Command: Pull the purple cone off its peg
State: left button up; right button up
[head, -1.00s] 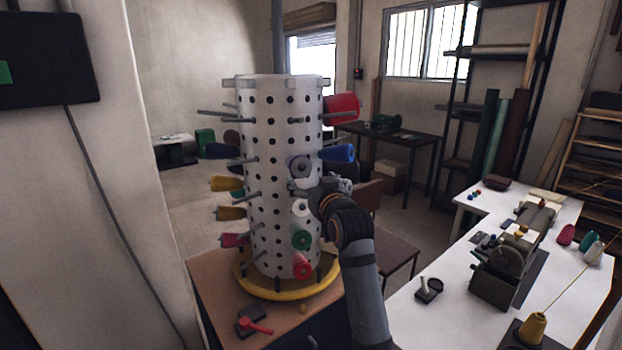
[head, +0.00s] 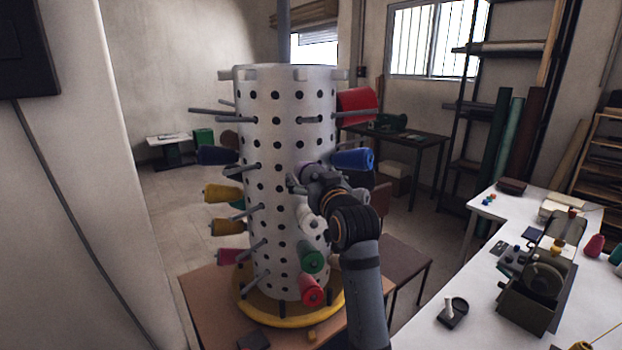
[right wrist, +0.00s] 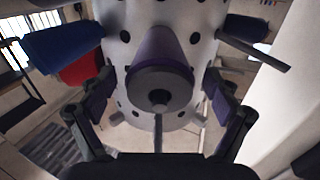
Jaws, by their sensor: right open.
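The purple cone (right wrist: 163,58) sits on its peg on the white perforated drum, its grey round end facing the right wrist camera. The peg tip (right wrist: 160,105) shows at the centre of that end. My right gripper (right wrist: 158,90) is open, with one finger on each side of the cone and visible gaps to both. In the head view my right gripper (head: 303,181) is in front of the drum (head: 275,135) and hides most of the cone. My left gripper is not in view.
White (head: 312,222), green (head: 311,260) and red (head: 311,290) cones sit below my gripper. Bare pegs jut out nearby, one (right wrist: 255,52) beside my gripper.

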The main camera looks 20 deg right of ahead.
jog(key=shift+s, duration=0.1)
jog(key=shift+c, duration=0.9)
jog(key=c, duration=1.1)
pick_arm(q)
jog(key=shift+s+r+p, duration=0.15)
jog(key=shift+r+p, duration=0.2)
jog(key=shift+p, duration=0.05)
pick_arm(e)
jog(key=shift+s+r, duration=0.2)
jog(key=shift+r, duration=0.05)
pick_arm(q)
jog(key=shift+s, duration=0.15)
